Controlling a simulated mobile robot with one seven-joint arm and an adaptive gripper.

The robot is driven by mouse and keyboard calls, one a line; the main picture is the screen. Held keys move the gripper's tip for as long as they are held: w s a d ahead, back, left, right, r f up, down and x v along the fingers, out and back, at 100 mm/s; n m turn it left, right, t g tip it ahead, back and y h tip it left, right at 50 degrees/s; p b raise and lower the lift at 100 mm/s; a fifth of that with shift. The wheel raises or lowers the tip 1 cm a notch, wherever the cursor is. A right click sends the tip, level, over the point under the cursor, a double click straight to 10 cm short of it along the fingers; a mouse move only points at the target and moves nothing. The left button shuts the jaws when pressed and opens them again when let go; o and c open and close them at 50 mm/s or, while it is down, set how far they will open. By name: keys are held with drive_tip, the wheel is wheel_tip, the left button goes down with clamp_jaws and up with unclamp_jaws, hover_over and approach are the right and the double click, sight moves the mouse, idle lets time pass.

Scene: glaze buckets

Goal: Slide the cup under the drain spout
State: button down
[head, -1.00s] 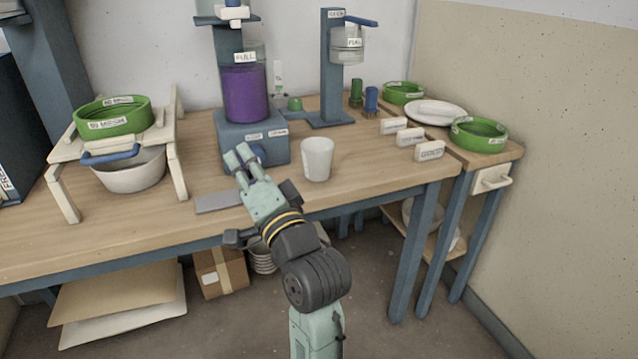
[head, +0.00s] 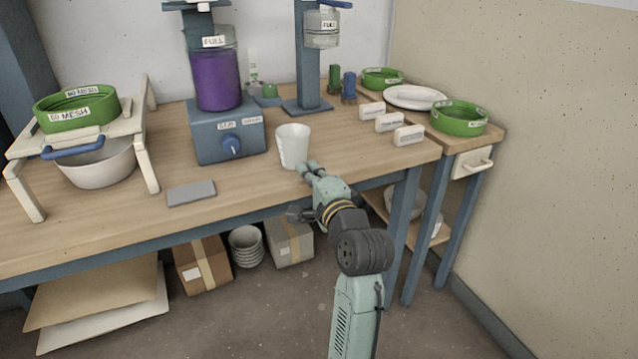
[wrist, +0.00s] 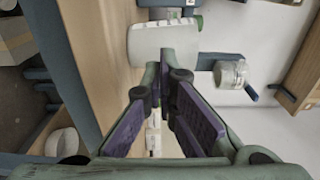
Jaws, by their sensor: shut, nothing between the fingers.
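The white cup (head: 292,147) stands upright on the wooden table, right of the blue machine base (head: 228,138). My gripper (head: 309,167) is shut and empty, low at the cup's front right side. In the wrist view the cup (wrist: 165,44) is just past the fingertips (wrist: 165,75); I cannot tell if they touch it. A clear vessel of purple liquid (head: 217,82), labelled FULL, sits on the base. The base has a blue knob (head: 231,146) and small labels. I cannot clearly make out a drain spout.
A grey flat plate (head: 191,193) lies near the table's front edge. A stand with a clear container (head: 322,33) is behind the cup. White label blocks (head: 389,122) stand to the right. A rack with a green sieve (head: 76,110) is at left. Table between plate and cup is clear.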

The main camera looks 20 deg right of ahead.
sight(298, 156)
drive_tip(key=shift+w, duration=2.05)
drive_tip(key=w+p, duration=0.2)
drive_tip(key=shift+w+r, duration=0.15)
drive_tip(key=shift+w, duration=0.55)
drive_tip(key=shift+f, duration=0.2)
drive_tip(key=shift+s, duration=0.15)
